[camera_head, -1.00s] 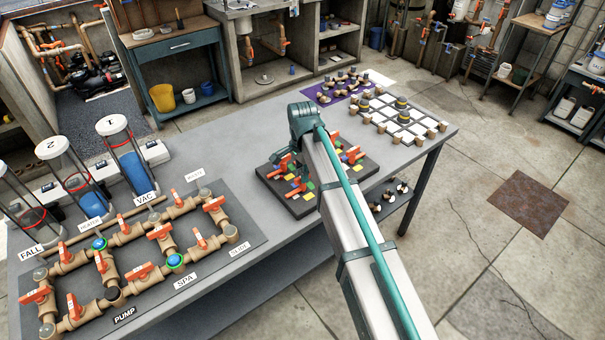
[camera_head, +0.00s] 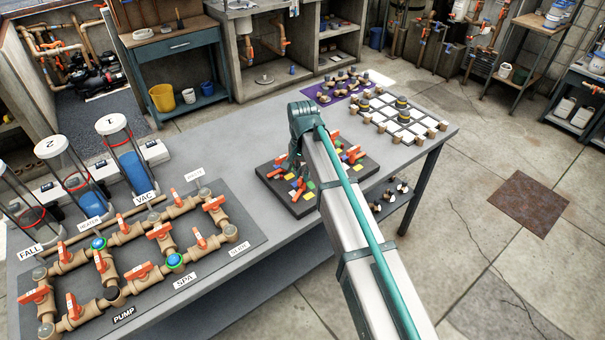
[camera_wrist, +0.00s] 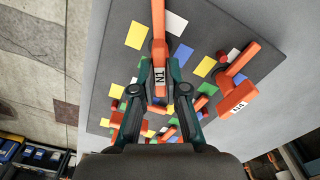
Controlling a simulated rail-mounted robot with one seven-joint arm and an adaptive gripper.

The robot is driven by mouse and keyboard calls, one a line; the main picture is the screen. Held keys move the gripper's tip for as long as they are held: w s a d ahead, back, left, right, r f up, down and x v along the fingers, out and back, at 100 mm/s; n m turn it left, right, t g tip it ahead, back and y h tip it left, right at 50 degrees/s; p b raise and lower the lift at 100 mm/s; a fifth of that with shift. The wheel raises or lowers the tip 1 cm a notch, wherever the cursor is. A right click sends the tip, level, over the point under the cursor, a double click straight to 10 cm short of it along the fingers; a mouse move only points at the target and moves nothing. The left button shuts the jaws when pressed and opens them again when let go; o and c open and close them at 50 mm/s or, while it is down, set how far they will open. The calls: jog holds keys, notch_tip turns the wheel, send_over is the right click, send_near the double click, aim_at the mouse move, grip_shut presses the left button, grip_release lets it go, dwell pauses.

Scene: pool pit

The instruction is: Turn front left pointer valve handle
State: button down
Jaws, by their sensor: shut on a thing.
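My gripper (camera_wrist: 160,76) is shut on an orange pointer valve handle (camera_wrist: 158,22) in the wrist view. One finger is on each side of its labelled part, and the long pointer extends beyond the fingertips toward the top of the picture. In the head view my gripper (camera_head: 292,168) is low over the left part of the dark valve board (camera_head: 304,206). There my wrist and fingers partly hide the handles, so which one is held is hard to tell. A second orange pointer handle (camera_wrist: 238,95) is at the right in the wrist view, apart from the gripper.
The board carries several coloured squares and other orange handles (camera_head: 355,152), close around the fingers. Left of it on the table (camera_head: 240,170) is a pipe panel (camera_head: 248,212) with orange valves. White tiles with wooden blocks (camera_head: 400,117) are behind right. Bare tabletop separates board and panel.

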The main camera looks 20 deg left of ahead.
jog(key=n, duration=1.2)
dwell(0.5)
jog(key=c, duration=1.2)
grip_release()
notch_tip(320, 180, up, 12)
